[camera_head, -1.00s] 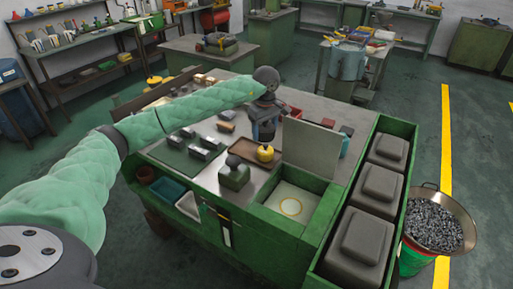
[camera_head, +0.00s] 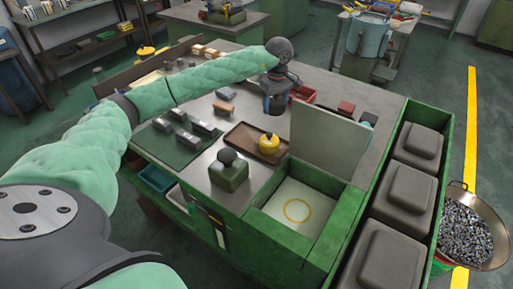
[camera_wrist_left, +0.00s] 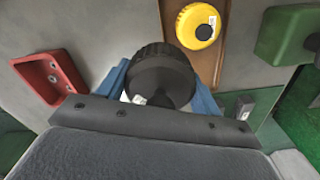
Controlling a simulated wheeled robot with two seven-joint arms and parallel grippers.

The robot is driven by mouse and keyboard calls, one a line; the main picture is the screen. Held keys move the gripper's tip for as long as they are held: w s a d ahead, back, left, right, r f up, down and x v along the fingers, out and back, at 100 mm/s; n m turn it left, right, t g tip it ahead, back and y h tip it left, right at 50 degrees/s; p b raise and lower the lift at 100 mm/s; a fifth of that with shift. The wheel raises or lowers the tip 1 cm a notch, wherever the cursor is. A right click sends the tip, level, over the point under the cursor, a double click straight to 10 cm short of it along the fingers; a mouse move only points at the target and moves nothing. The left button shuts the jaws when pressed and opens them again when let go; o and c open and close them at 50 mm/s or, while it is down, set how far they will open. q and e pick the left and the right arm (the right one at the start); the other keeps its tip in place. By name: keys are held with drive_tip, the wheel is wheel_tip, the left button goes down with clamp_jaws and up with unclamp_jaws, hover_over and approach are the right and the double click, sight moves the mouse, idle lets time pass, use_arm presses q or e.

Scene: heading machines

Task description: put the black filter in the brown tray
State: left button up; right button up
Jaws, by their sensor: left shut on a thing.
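The black filter (camera_wrist_left: 160,78) is round with a ribbed edge. My left gripper (camera_wrist_left: 160,92) is shut on it, with a blue finger on each side. In the head view, my left gripper (camera_head: 274,101) is above the bench, behind the brown tray. The brown tray (camera_head: 240,138) lies flat on the bench; it also shows at the top of the left wrist view (camera_wrist_left: 222,50), beside the held filter. A yellow filter (camera_head: 269,143) sits in its right part, and the left part is bare. My right gripper is out of view.
A green block with a black knob (camera_head: 229,171) stands in front of the tray. An upright grey panel (camera_head: 328,135) is right of it. Dark metal blocks (camera_head: 195,126) lie on a green mat to the left. A red bin (camera_wrist_left: 50,77) is near the gripper.

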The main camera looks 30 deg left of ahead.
use_arm(q)
drive_tip(key=shift+w+f, duration=0.2)
drive_tip(key=shift+f, duration=0.35)
drive_tip(key=shift+w+a+f, duration=0.1)
drive_tip(key=shift+f, duration=0.2)
drive_tip(key=p, duration=0.1)
hover_over(245, 137)
wheel_tip(245, 137, down, 6)
drive_tip(key=shift+f, duration=0.25)
wheel_tip(245, 137, down, 4)
drive_tip(key=shift+f, duration=0.1)
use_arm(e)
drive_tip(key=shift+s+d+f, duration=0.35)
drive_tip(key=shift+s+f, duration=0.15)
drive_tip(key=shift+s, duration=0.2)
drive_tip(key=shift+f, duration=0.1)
